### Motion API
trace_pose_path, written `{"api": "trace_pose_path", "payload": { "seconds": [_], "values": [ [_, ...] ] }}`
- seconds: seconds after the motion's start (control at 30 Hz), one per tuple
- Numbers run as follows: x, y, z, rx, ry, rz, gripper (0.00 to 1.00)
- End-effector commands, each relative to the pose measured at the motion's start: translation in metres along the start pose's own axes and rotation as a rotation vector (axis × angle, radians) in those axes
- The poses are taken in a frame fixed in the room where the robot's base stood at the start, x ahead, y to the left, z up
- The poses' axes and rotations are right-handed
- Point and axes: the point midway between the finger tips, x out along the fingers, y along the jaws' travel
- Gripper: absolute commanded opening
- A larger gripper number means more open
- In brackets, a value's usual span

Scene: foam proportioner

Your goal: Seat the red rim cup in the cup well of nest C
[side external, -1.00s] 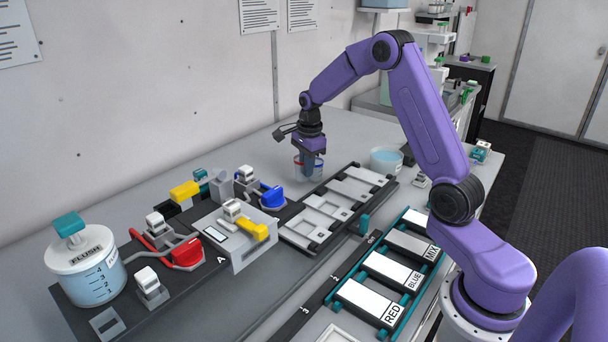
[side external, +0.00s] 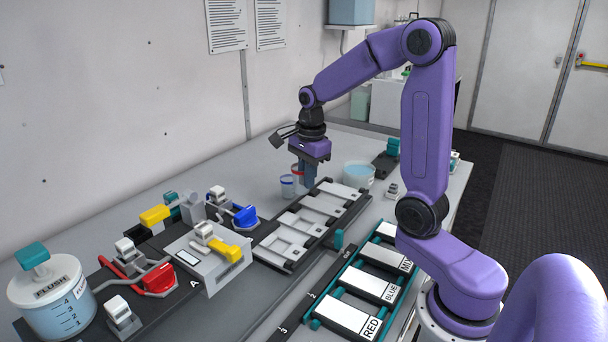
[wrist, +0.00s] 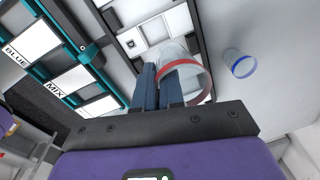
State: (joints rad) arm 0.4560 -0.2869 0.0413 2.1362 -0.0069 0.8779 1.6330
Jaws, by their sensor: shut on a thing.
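The red rim cup is clear with a red band. In the wrist view the red rim cup (wrist: 178,52) is tilted in the picture at my fingers. My gripper (side external: 309,185) is shut on its wall, and the cup (side external: 296,172) shows partly behind the fingers in the side view. The cup appears held above the bench by the far end of the nest rack (side external: 270,262). The rack holds several pale nest plates with recesses. I cannot read which is nest C, and cup and fingers hide part of the rack in the wrist view.
A blue rim cup (side external: 288,188) stands on the bench left of my gripper; it also shows in the wrist view (wrist: 239,66). A water tub (side external: 358,175) is to the right. Labelled plates (side external: 352,317) lie on a teal rack nearer. Valves and the flush tank (side external: 52,300) are left.

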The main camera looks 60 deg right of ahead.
Motion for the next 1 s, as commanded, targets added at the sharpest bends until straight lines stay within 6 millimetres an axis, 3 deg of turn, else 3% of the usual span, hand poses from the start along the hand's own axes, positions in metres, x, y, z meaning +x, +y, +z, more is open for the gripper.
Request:
{"api": "trace_pose_path", "payload": {
  "seconds": [0.3, 0.5, 0.67, 1.0],
  "values": [
    [0.018, 0.020, 0.064, -0.304, -0.024, 0.002, 0.00],
    [0.025, 0.033, 0.091, -0.446, -0.035, 0.000, 0.00],
    [0.031, 0.037, 0.099, -0.486, -0.038, 0.000, 0.00],
    [0.063, 0.041, 0.099, -0.486, -0.038, 0.001, 0.00]
  ]
}}
